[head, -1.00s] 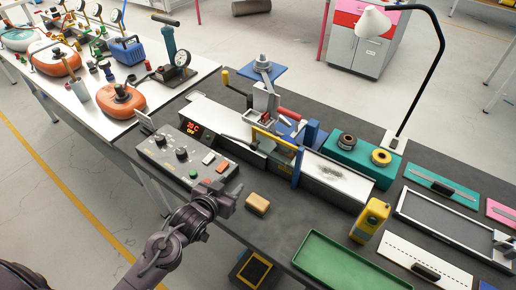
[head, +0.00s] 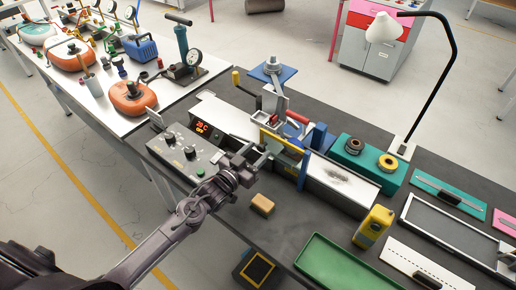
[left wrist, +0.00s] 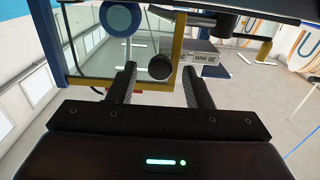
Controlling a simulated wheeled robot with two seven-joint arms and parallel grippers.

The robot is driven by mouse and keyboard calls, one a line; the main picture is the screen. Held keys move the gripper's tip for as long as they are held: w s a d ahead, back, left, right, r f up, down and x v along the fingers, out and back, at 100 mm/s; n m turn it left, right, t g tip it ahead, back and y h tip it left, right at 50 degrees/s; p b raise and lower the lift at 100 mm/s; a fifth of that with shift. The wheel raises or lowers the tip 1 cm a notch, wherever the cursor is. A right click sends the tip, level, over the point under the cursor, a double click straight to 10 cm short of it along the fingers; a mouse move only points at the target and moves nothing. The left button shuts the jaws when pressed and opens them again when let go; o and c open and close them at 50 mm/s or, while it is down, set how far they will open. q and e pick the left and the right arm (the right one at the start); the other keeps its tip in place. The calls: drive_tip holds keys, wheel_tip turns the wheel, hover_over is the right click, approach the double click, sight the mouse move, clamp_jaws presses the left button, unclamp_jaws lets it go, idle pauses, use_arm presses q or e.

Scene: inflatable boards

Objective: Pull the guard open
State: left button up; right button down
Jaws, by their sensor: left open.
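The guard (head: 283,146) is a yellow-edged panel on the front of the bench machine. In the left wrist view its clear pane and yellow edge (left wrist: 178,50) stand upright ahead. A round black knob (left wrist: 159,67) shows in front of the pane, between my fingertips in the picture. My left gripper (head: 258,160) is at the machine's front, beside the guard. In the left wrist view the left gripper (left wrist: 161,82) is open, one finger on each side of the knob. I cannot tell whether either finger touches it. My right gripper is not in view.
A control box (head: 188,152) with knobs and a red display stands left of the machine. A tan block (head: 262,204), a yellow device (head: 373,226) and a green tray (head: 330,268) lie at the front. A teal block (head: 366,166) and a lamp (head: 432,85) stand to the right.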

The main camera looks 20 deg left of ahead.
use_arm(q)
drive_tip(key=shift+w+d, duration=0.15)
drive_tip(key=shift+w, duration=0.4)
clamp_jaws()
